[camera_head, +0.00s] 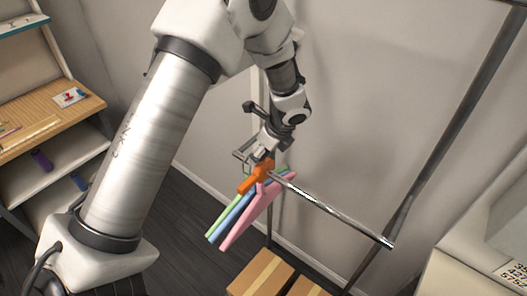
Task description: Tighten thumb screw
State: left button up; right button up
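A chrome rail (335,210) runs from the middle of the picture down to the right. An orange piece (257,177) sits at its left end; I cannot tell whether this is the thumb screw or a clamp that carries it. My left gripper (262,158) is right above the orange piece, at or very near it. Its fingers are small and overlap the orange piece, so their opening is unclear. Green, blue and pink hangers (247,217) hang close together just below the orange piece. No separate thumb screw can be made out. My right gripper does not show.
A dark upright frame (440,150) stands on the right. Cardboard boxes (262,272) lie on the floor below the rail. A wooden shelf unit (45,110) is at the left and a white surface (460,275) at the lower right. A plain wall is behind.

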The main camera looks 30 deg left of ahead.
pick_arm(q)
jog(key=v, duration=1.2)
